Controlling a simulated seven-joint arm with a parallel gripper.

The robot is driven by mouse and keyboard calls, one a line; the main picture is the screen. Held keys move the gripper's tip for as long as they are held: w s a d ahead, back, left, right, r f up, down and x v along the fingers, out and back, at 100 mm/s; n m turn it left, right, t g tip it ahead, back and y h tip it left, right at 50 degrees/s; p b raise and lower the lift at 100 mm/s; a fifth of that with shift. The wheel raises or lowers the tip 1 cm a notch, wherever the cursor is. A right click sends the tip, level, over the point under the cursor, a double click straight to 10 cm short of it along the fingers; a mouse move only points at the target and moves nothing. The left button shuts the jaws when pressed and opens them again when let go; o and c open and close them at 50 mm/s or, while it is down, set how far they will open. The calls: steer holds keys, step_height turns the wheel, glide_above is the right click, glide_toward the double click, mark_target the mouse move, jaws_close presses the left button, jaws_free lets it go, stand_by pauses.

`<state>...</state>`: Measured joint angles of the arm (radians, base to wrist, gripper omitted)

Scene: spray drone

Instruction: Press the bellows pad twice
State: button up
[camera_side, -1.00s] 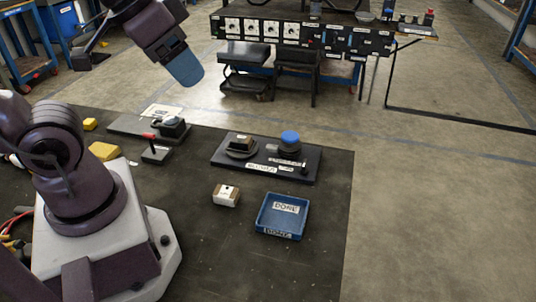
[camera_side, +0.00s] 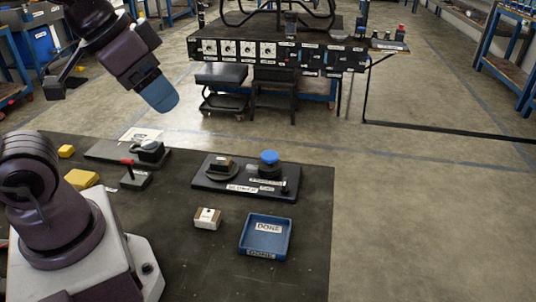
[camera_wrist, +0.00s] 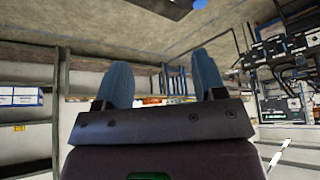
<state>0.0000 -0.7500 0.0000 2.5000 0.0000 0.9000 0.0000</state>
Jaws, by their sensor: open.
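A round blue cap (camera_side: 269,157) sits on a dark round body on a black base plate (camera_side: 230,187) at the table's middle in the side view. It looks like the bellows pad, but the labels there are too small to read surely. My gripper (camera_side: 161,96) is raised in the air, up and left of that plate, well apart from it. Its blue fingers overlap in the side view. In the wrist view my gripper (camera_wrist: 161,78) shows two blue fingers spread apart with nothing between them.
A blue tray (camera_side: 244,240) labelled DONE and a small white-and-brown block (camera_side: 207,218) lie in front of the plate. A dark plate with a knob (camera_side: 150,148), a red-handled lever (camera_side: 127,162) and yellow blocks (camera_side: 81,179) are at left. The table's front right is clear.

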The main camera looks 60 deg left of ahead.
steer(key=shift+a+f, duration=0.1)
steer(key=shift+f, duration=0.1)
steer(key=c, duration=0.7)
steer(key=shift+w+a+f+g, duration=0.3)
steer(key=shift+w+f+g, duration=0.3)
steer(key=shift+f, duration=0.15)
jaws_close()
steer(key=w+a+f+m+g, duration=0.1)
steer(key=w+a+f+m, duration=0.2)
steer(key=w, duration=0.5)
steer(key=w+a+f+m+g, duration=0.2)
steer(key=w+a+f+m, duration=0.1)
steer(key=w, duration=0.6)
steer(key=w+a+f+m+g, duration=0.1)
steer(key=w+a+f+m, duration=0.2)
steer(key=w+f, duration=0.3)
steer(key=shift+w+a, duration=0.9)
steer(key=shift+w, duration=0.7)
